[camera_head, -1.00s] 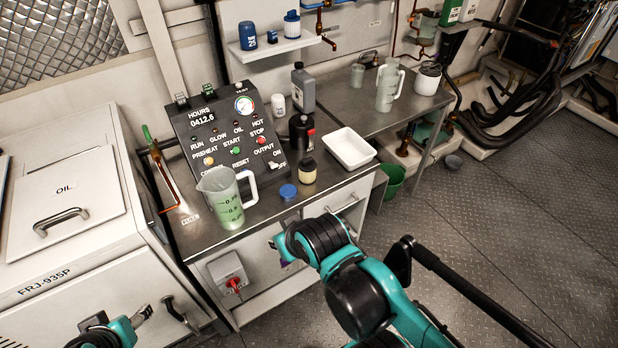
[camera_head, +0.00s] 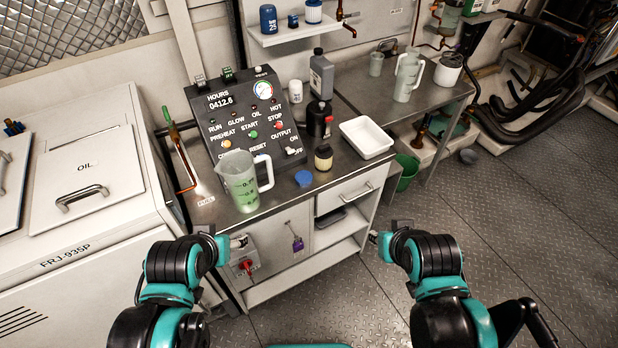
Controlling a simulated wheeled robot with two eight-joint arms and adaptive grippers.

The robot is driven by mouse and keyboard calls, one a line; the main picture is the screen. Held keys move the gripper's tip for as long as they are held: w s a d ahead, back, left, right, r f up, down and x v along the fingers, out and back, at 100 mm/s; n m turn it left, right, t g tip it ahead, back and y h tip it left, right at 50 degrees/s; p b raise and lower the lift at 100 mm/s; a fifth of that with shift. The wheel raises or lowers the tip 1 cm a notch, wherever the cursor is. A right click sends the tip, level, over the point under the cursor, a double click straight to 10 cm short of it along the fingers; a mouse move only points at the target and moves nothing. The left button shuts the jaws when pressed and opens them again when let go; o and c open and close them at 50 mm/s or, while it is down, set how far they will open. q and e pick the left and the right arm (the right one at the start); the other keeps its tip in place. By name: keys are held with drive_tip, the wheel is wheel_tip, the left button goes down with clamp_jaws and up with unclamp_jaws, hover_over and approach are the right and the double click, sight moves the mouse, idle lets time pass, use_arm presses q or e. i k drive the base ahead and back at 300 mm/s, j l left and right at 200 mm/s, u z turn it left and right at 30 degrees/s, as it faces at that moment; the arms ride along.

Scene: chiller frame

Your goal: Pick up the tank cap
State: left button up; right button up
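A round blue cap (camera_head: 303,178) lies flat on the metal worktop (camera_head: 225,208) near its front edge. It is the only loose cap I can make out, and I cannot tell for certain that it is the tank cap. My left gripper (camera_head: 238,241) is in front of the cabinet, below and left of the cap, by the grey switch box with a red knob. My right gripper (camera_head: 376,237) is in front of the cabinet's right side, below and right of the cap. Both are apart from the cap. Their fingers are too small to read.
A measuring jug (camera_head: 240,182) with green liquid stands left of the cap. A small jar (camera_head: 323,158) and a dark bottle (camera_head: 319,120) stand close behind it to the right. A white tray (camera_head: 366,138) lies farther right. A control panel (camera_head: 245,115) rises behind.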

sight(303, 178)
drive_tip(key=u, duration=2.15)
drive_tip(key=k+l+u, duration=0.1)
drive_tip(key=l, duration=0.3)
drive_tip(key=k+l, duration=0.25)
drive_tip(key=l, duration=0.15)
drive_tip(key=k+l+u, duration=0.15)
drive_tip(key=l, duration=0.25)
drive_tip(key=k+l+u, duration=0.1)
drive_tip(key=l, duration=0.3)
drive_tip(key=k+l, duration=0.35)
drive_tip(key=i+l+u, duration=0.05)
